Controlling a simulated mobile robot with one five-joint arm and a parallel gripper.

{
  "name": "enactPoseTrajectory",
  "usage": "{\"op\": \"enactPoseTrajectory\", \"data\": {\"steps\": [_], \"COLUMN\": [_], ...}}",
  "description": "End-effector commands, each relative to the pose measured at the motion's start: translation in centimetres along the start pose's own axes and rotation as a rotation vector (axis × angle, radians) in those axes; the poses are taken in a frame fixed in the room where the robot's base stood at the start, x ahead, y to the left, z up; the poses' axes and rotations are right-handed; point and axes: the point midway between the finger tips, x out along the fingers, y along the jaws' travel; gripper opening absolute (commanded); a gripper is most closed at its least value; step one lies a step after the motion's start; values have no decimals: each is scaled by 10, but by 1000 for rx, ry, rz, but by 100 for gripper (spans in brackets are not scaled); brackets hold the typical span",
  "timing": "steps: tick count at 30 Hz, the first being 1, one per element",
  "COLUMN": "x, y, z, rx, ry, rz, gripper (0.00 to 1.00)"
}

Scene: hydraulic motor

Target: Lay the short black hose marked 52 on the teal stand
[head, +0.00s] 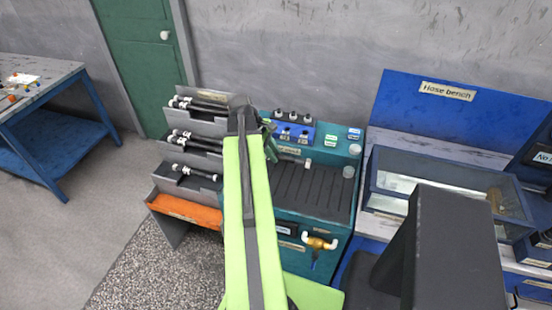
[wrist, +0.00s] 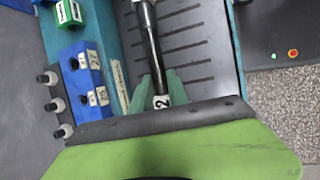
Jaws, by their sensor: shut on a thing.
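My gripper (wrist: 158,88) has green fingers and is shut on a short black hose (wrist: 153,45) near its labelled end. The label shows a "2"; the rest of it is hidden. The hose's metal end fitting (wrist: 143,13) points away from the gripper. The hose is over the dark slotted top of the teal stand (wrist: 224,35); I cannot tell if it touches. In the head view, my arm hides most of the gripper and hose, and a pale fitting (head: 302,162) shows right of it over the teal stand (head: 345,212).
A grey rack (head: 165,148) with several black hoses stands left of the stand, with an orange tray (head: 187,211) below. A blue block (wrist: 88,80) with labels sits beside the slotted top. The hose bench (head: 430,145) with a glass-topped case (head: 440,180) is to the right.

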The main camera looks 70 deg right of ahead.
Motion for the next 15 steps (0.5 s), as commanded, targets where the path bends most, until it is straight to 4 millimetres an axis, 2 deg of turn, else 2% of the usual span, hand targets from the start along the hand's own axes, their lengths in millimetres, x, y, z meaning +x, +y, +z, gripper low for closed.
{"op": "enactPoseTrajectory", "data": {"steps": [5,15], "x": [6,46], "y": [-1,-10], "z": [-2,-18], "rx": [0,1], "ry": [-1,-1], "rz": [0,0], "gripper": [0,0]}}
